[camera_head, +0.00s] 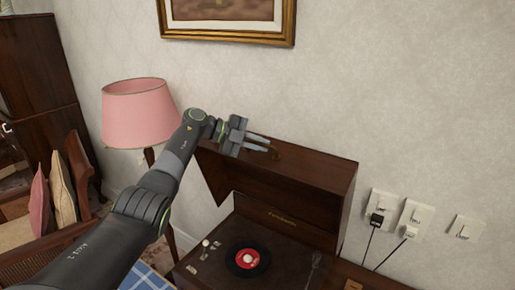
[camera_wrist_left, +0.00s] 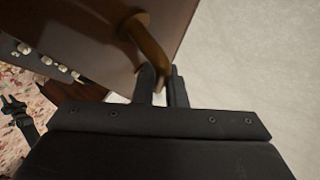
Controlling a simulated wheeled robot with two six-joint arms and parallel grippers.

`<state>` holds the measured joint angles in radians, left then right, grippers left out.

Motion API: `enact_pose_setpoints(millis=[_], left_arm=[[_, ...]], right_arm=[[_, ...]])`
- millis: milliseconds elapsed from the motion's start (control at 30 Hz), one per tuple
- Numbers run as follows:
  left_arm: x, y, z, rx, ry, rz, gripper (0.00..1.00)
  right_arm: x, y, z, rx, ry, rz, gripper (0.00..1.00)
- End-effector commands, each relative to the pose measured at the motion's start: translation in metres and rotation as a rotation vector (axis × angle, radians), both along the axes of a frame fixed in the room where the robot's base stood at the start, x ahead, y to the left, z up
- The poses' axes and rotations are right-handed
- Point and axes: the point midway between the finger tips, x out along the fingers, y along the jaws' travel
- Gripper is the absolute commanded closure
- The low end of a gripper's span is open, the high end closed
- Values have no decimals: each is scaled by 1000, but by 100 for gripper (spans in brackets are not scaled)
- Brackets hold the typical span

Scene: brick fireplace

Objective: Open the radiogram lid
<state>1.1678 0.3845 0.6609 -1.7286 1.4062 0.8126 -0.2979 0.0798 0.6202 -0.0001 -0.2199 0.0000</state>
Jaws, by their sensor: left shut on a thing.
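The radiogram (camera_head: 212,272) is a dark wooden cabinet with a turntable and a black record with a red label (camera_head: 248,259). Its lid (camera_head: 310,187) stands raised, tilted up near the wall, with the inside facing the front. My left gripper (camera_head: 268,146) is at the lid's upper left edge, shut on the curved brass-brown handle (camera_wrist_left: 148,42). In the left wrist view the fingers (camera_wrist_left: 162,88) close around the handle's end, next to the brown lid panel (camera_wrist_left: 95,35).
A pink lampshade (camera_head: 139,112) stands left of the lid, close to my left arm. Wall sockets with plugs (camera_head: 408,232) are at the right. A chair with cushions (camera_head: 62,190) is at far left. A framed picture (camera_head: 228,38) hangs above.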

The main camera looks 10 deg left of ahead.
Motion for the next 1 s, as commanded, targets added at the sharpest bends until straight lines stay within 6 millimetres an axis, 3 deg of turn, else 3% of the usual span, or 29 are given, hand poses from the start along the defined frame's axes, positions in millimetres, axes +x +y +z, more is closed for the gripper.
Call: enact_pose_setpoints(millis=[333,367,500,833,1000], left_arm=[[1,0,2,-1,-6,2,100],[1,0,2,-1,-6,2,87],[1,0,1,0,-4,1,68],[-1,4,0,1,0,2,68],[-8,25,7,1,-4,3,68]], right_arm=[[-1,0,0,0,2,0,70],[-1,0,0,0,2,0,70],[-2,0,0,0,3,0,70],[-2,0,-2,0,3,0,70],[-2,0,-13,-1,3,0,70]])
